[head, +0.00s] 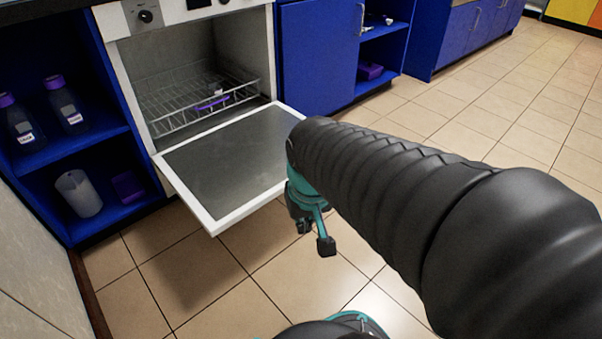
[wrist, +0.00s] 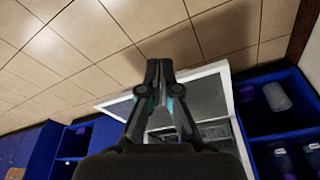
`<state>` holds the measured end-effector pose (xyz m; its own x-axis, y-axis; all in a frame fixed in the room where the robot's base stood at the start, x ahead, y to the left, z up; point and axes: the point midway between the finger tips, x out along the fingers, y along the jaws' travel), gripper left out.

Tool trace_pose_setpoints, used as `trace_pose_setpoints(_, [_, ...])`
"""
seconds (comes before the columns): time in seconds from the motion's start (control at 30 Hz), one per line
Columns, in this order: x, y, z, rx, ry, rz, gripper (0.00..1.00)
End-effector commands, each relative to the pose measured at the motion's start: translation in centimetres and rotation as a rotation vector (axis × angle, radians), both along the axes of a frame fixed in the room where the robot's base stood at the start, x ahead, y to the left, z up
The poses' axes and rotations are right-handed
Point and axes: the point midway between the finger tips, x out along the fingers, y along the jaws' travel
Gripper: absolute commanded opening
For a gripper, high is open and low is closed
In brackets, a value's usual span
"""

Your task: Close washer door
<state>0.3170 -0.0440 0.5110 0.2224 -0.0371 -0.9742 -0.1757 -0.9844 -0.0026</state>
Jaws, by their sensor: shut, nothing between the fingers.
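The white washer (head: 185,22) stands between blue cabinets, with its cavity open and a wire rack (head: 195,104) inside. Its door (head: 225,160), a grey panel in a white frame, is open, folded down and sticking out roughly level in front of the cavity. The door also shows in the wrist view (wrist: 208,92), behind my fingers. My gripper (wrist: 159,64) is shut and empty. In the head view my gripper (head: 325,244) is just right of the door's outer right part; my arm hides part of that side. I cannot tell whether it touches the door.
A purple item (head: 212,103) lies on the rack. The left blue shelf (head: 95,148) holds purple-capped bottles (head: 67,106) and a white jug (head: 78,194). A blue cabinet (head: 318,55) stands right of the washer. The tiled floor (head: 270,275) before the door is clear.

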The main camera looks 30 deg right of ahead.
Motion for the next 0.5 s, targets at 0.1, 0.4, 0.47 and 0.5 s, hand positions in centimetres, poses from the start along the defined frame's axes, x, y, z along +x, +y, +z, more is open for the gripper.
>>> trace_pose_setpoints(0.1, [0.9, -1.2, -2.3, 0.044, 0.098, -0.068, 0.0])
trace_pose_setpoints(0.4, [2.4, -2.8, -7.7, 0.221, 0.314, -0.262, 0.0])
trace_pose_setpoints(0.47, [2.7, -3.0, -8.8, 0.265, 0.355, -0.306, 0.0])
trace_pose_setpoints(0.5, [2.9, -3.1, -9.5, 0.297, 0.383, -0.336, 0.0])
